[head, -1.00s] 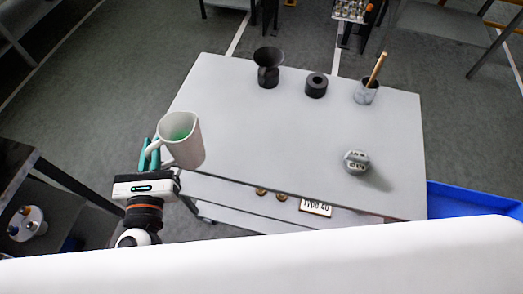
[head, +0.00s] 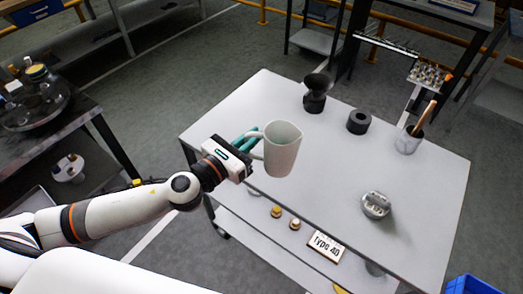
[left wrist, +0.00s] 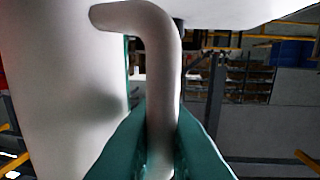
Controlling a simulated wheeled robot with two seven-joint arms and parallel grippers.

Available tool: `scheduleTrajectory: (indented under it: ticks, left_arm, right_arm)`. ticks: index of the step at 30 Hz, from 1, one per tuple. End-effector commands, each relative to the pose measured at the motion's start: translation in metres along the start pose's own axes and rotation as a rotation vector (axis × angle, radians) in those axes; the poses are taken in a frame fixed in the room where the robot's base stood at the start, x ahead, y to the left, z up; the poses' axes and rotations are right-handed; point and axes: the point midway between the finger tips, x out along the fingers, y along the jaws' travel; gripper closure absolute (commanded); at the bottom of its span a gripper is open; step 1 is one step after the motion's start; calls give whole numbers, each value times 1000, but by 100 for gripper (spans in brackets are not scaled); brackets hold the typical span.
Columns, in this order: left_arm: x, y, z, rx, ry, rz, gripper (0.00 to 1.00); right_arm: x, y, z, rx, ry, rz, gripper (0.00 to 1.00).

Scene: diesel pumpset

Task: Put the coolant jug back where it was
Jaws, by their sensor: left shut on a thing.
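The coolant jug (head: 283,152) is a white jug with a side handle, held upright above the left part of the white table (head: 330,185) in the head view. My left gripper (head: 247,146), with teal fingers, is shut on its handle. In the left wrist view the teal fingers (left wrist: 160,150) close around the jug's handle (left wrist: 163,75), and the jug's wall (left wrist: 60,80) fills the left side. Whether the jug's base touches the table cannot be told. My right gripper is not in view.
On the table stand a black funnel (head: 315,92), a black ring (head: 359,122), a grey cup with a brush (head: 408,140) and a round metal part (head: 376,205). A dark bench (head: 55,130) stands at left. The table's middle is clear.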

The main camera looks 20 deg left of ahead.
Motion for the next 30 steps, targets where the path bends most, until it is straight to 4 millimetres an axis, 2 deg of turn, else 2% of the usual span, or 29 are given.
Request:
scheduleTrajectory:
  ticks: [5, 11, 20, 30]
  left_arm:
    - [20, -10, 6, 8, 5, 73, 100]
    - [52, -31, 11, 7, 2, 210, 100]
    - [70, -49, 7, -8, 0, 295, 100]
    - [94, -96, -11, -2, 1, 426, 100]
  right_arm:
    - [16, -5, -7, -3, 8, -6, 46]
    - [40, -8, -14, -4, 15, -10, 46]
    - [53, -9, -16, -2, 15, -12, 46]
    - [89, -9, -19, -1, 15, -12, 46]
